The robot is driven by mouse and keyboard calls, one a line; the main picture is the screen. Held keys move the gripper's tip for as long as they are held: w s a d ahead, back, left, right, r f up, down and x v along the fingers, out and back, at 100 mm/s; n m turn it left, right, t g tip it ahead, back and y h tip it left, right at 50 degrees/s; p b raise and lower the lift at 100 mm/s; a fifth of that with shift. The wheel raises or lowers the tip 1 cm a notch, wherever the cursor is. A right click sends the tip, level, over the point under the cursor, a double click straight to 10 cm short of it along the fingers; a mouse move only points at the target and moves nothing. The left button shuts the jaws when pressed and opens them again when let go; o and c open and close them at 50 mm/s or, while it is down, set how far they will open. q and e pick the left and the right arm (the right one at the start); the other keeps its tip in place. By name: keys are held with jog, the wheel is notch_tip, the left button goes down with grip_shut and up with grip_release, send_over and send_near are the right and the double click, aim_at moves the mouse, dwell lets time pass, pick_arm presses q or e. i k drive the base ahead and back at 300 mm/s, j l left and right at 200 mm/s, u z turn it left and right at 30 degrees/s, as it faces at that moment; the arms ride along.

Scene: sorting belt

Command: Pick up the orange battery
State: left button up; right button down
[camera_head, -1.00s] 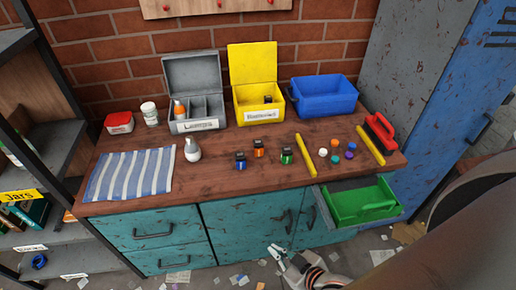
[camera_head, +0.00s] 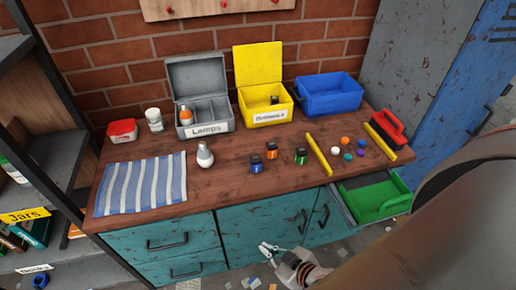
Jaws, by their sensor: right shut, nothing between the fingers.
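The orange battery (camera_head: 271,150), small with a dark top, stands on the wooden workbench (camera_head: 225,178). The blue battery (camera_head: 256,164) stands just to its left and nearer the front edge, and the green battery (camera_head: 301,156) stands to its right. My right gripper (camera_head: 268,250) is shut and empty. It is in front of the teal cabinet doors, low in the picture and apart from the batteries. My left gripper is not in view.
A white bulb (camera_head: 205,155) stands left of the batteries. Behind are a grey Lamps box (camera_head: 205,130), an open yellow box (camera_head: 266,118) and a blue bin (camera_head: 330,97). Yellow bars (camera_head: 318,154) flank several small balls. A green tray (camera_head: 376,199) sits in an open drawer.

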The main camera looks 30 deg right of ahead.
aim_at(272, 147)
jog(key=i+j+z, duration=0.1)
jog(key=z, duration=0.35)
jog(key=j+z, duration=0.3)
jog(key=z, duration=0.2)
